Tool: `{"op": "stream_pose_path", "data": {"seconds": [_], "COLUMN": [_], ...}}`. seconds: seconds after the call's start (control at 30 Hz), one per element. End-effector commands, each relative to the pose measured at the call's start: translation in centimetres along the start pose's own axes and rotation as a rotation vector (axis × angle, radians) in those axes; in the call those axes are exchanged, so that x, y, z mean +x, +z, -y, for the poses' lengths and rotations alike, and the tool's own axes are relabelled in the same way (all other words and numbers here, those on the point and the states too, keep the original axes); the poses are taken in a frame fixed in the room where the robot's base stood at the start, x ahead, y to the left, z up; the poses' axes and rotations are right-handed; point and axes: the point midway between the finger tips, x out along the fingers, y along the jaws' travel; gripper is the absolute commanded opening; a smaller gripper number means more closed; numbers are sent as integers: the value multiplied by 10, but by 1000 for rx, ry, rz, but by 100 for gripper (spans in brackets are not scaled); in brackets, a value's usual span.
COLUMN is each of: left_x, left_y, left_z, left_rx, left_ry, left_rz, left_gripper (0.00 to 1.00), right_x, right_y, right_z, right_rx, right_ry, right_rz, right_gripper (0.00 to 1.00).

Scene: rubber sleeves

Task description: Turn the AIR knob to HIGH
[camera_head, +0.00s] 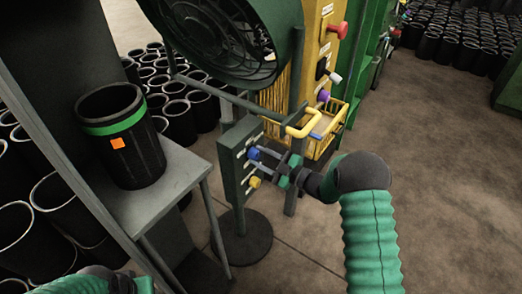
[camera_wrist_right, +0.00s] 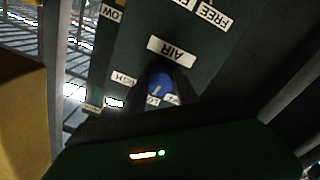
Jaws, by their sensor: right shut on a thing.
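The control box (camera_head: 233,168) is a dark green panel on a post with a round base. Its blue knob (camera_head: 253,154) sits above a yellow knob (camera_head: 254,182). My right gripper (camera_head: 262,161) reaches the box from the right and is shut on the blue knob. In the right wrist view the blue knob (camera_wrist_right: 160,84) lies between my dark fingers, below the upside-down AIR label (camera_wrist_right: 172,50). A HIGH label (camera_wrist_right: 124,78) shows at its left, and a partly hidden label starting LO (camera_wrist_right: 153,101) is just below it. My left arm shows at the bottom left; its fingers are out of view.
A black sleeve with a green band (camera_head: 120,140) stands on a grey table (camera_head: 185,172) at left. A large fan (camera_head: 225,40) and a yellow panel with a wire basket (camera_head: 335,125) stand behind the box. Many black sleeves crowd the floor. Floor at right is clear.

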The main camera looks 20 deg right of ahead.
Motion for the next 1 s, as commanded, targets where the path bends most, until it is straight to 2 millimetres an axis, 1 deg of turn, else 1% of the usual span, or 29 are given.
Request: {"op": "stream_pose_path", "data": {"seconds": [0.03, 0.4, 0.7, 1.0], "left_x": [-10, -41, -56, -61], "left_y": [-2, -10, -13, -14], "left_z": [0, 0, 0, 0], "left_rx": [0, 0, 0, 0], "left_ry": [0, 0, 0, 0], "left_rz": [0, 0, 0, 0], "left_gripper": [36, 36, 36, 36], "right_x": [0, 1, 1, 1], "right_y": [-4, -3, -2, -1], "right_z": [1, 1, 1, 2], "right_rx": [48, 385, 581, 668], "right_ry": [-8, -6, -5, -3], "right_rz": [1, 2, 2, 0], "right_gripper": [0, 0, 0, 0]}}
